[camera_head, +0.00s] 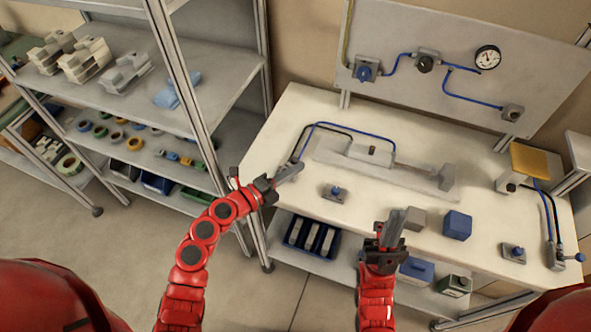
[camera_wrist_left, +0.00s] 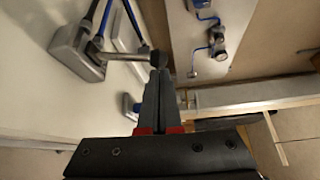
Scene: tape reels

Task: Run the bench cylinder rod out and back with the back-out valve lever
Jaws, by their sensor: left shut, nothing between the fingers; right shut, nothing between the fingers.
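The bench cylinder (camera_head: 358,155) lies along a grey base on the white bench, with an end block (camera_head: 447,177) at its right. A slim rod-like part seems to run between them; how far it is out I cannot tell. Hoses run from the cylinder to the bench's left end, where my left gripper (camera_head: 297,168) hides most of the valve. In the left wrist view, a grey valve block (camera_wrist_left: 72,52) carries a metal lever (camera_wrist_left: 125,56) with a dark knob. The shut left fingertips (camera_wrist_left: 162,76) are close to the knob; contact is unclear. My right gripper (camera_head: 394,222) is shut and empty at the bench's front edge.
A blue cube (camera_head: 457,225) and a grey block (camera_head: 412,219) sit near the right gripper. A blue-buttoned box (camera_head: 335,193) sits in front of the cylinder. A back panel (camera_head: 540,70) holds a gauge (camera_head: 488,58). A lever valve (camera_head: 562,257) stands at front right.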

